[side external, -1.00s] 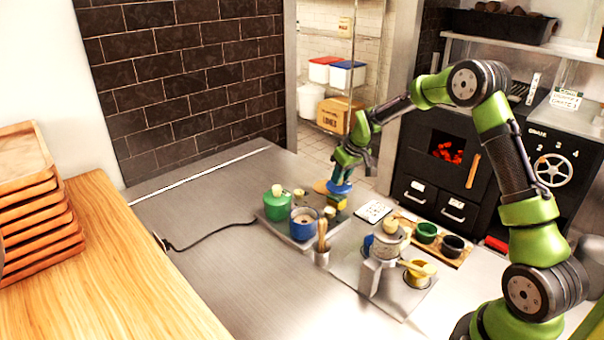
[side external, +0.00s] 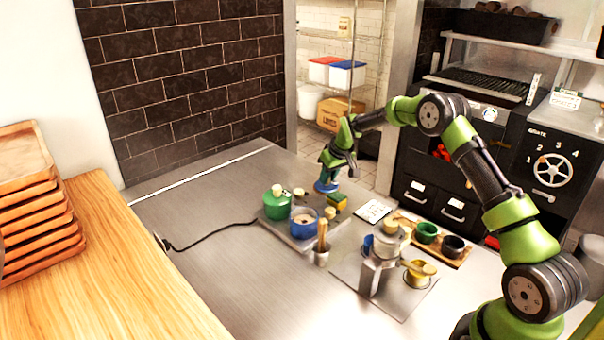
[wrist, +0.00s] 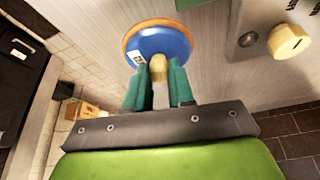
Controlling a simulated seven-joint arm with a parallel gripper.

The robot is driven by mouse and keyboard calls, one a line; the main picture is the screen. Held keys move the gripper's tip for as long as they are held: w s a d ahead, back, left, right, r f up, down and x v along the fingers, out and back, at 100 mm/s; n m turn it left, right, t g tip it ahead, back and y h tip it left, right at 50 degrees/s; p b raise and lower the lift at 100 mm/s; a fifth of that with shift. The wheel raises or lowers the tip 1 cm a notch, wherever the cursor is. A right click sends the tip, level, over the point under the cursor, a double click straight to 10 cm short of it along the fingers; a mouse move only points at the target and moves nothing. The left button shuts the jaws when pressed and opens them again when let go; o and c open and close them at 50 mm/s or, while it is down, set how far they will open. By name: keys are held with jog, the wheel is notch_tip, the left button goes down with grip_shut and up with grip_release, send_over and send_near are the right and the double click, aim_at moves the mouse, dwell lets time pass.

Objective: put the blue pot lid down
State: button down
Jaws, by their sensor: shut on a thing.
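The blue pot lid (side external: 325,187) is a round blue disc with a tan rim and a small wooden knob. My gripper (side external: 327,174) is shut on the knob from above. In the wrist view the lid (wrist: 160,42) sits past the green fingertips (wrist: 160,72), with the knob between them and a small white label on top. The lid is low over the steel counter, behind the blue pot; I cannot tell whether it touches. The blue pot (side external: 304,232) stands uncovered on the hotplate, with pale contents.
A green pot (side external: 276,208) stands left of the blue pot. A yellow-and-green sponge (side external: 338,202) lies close to the lid's right. The steel counter (side external: 215,200) is clear at left, apart from a black cable.

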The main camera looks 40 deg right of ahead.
jog(key=c, duration=1)
grip_release()
jog(key=shift+f, duration=0.1)
jog(key=shift+o, duration=0.2)
jog(key=s+a+r, duration=0.4)
jog(key=s+r, duration=0.1)
jog(key=r, duration=0.5)
jog(key=s+a+r, duration=0.4)
jog(key=s+r, duration=0.1)
jog(key=r, duration=0.4)
jog(key=s+a+r+t+y, duration=0.1)
jog(key=s+a, duration=0.4)
jog(key=s, duration=0.3)
jog(key=s+a+r+m, duration=0.1)
jog(key=s+a, duration=0.4)
jog(key=s, duration=0.4)
jog(key=s+a+r+m+t+y, duration=0.1)
jog(key=s+a, duration=0.4)
jog(key=s, duration=0.3)
jog(key=shift+s+a+r+t+y, duration=0.25)
jog(key=shift+s+a+t+y, duration=0.05)
jog(key=shift+a, duration=0.1)
